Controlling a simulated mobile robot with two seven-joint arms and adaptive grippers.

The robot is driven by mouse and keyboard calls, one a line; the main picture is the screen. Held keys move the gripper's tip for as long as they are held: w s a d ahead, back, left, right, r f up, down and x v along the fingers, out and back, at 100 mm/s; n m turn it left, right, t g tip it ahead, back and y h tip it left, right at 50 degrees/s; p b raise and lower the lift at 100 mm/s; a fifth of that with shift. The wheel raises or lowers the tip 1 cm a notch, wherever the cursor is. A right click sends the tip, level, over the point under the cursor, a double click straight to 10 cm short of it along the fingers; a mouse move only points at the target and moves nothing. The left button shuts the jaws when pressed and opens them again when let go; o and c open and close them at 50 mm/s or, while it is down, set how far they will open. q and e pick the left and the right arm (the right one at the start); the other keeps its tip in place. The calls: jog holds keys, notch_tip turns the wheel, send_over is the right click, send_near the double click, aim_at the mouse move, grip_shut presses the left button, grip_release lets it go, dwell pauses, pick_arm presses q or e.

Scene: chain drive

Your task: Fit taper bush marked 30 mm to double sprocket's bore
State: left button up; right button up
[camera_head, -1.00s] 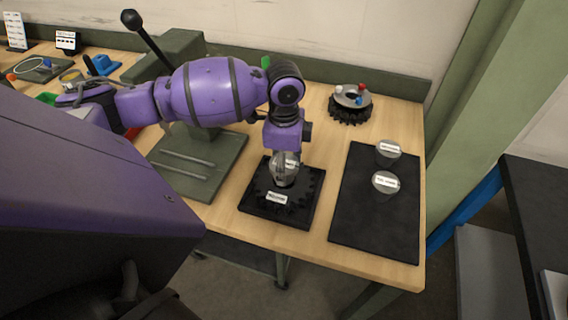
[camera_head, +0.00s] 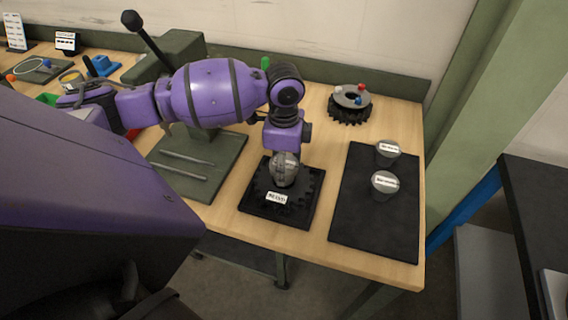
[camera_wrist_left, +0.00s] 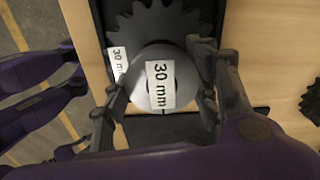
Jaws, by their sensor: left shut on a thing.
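The taper bush (camera_head: 284,172) is a grey round part. In the left wrist view its top (camera_wrist_left: 158,84) carries a white label reading "30 mm". My left gripper (camera_wrist_left: 160,105) is shut on it, with a finger on either side. The sprocket (camera_wrist_left: 165,22) also bears a "30 mm" label in the left wrist view. The bush hides the bore; I cannot tell whether it has entered it. My right gripper is not in view.
Two other labelled bushes (camera_head: 388,148) (camera_head: 385,183) stand on a black mat (camera_head: 375,230) at the right. A dark sprocket with coloured knobs (camera_head: 349,104) sits behind. A green press-like fixture (camera_head: 200,165) stands left of the plate.

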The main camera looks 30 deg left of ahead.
pick_arm(q)
jog(key=shift+f, duration=0.5)
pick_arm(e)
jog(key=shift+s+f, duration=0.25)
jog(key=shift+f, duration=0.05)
pick_arm(q)
jog(key=shift+f+b, duration=0.35)
jog(key=shift+f, duration=0.8)
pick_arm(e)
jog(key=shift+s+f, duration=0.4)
pick_arm(q)
jog(key=o, duration=1.8)
jog(key=shift+f, duration=0.1)
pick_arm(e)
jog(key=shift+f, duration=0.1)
pick_arm(q)
notch_tip(320, 180, up, 12)
jog(key=shift+r, duration=0.1)
